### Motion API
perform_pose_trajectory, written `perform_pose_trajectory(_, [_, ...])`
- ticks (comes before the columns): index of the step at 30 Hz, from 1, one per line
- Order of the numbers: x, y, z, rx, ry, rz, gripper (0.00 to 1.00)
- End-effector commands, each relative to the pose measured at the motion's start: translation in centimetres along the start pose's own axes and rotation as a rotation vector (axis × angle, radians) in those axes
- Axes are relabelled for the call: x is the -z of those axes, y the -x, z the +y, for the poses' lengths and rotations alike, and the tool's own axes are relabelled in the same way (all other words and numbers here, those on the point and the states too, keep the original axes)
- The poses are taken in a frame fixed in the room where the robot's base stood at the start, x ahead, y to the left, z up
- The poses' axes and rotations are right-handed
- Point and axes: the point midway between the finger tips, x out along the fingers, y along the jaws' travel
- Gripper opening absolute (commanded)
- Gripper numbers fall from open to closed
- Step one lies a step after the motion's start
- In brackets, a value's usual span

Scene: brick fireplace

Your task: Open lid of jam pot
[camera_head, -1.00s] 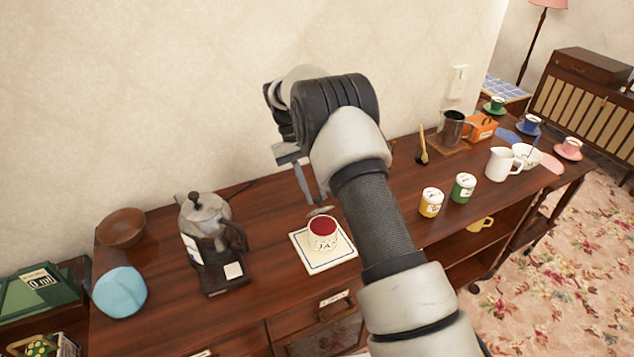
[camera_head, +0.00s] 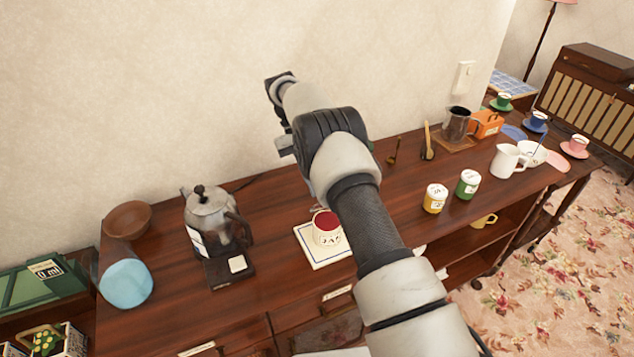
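The jam pot (camera_head: 327,228) is a small white pot with dark lettering and a round red top. It stands upright on a white blue-edged mat (camera_head: 322,257) in the middle of the sideboard. I cannot tell whether the red is a lid or jam. A small dull shape (camera_head: 317,208) shows just behind the pot's rim; it is too small to identify. My arm crosses the view from the lower right, passing close to the pot's right side in the picture. Only a grey edge of my gripper shows left of the arm; its fingertips are hidden.
A coffee maker (camera_head: 210,217) stands left of the pot, with a blue-fronted cylinder (camera_head: 126,283) further left. A yellow-labelled jar (camera_head: 435,198) and a green-labelled jar (camera_head: 467,184) stand to the right, before a white jug (camera_head: 506,161). The wall (camera_head: 150,90) closes the back.

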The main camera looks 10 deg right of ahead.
Motion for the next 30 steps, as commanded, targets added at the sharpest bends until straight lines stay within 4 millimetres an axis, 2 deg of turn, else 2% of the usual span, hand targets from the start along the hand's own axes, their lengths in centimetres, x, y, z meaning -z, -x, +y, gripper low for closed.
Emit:
perform_pose_trajectory(1, [0.0, 0.0, 0.1, -0.001, -0.001, 0.0, 0.24])
perform_pose_trajectory(4, [0.0, 0.0, 0.1, -0.001, -0.001, 0.0, 0.4])
perform_pose_trajectory(15, [-0.2, 0.5, 0.2, 0.0, -0.001, 0.002, 0.4])
perform_pose_trajectory(30, [-4.3, 7.5, 2.1, -0.001, -0.001, 0.002, 0.4])
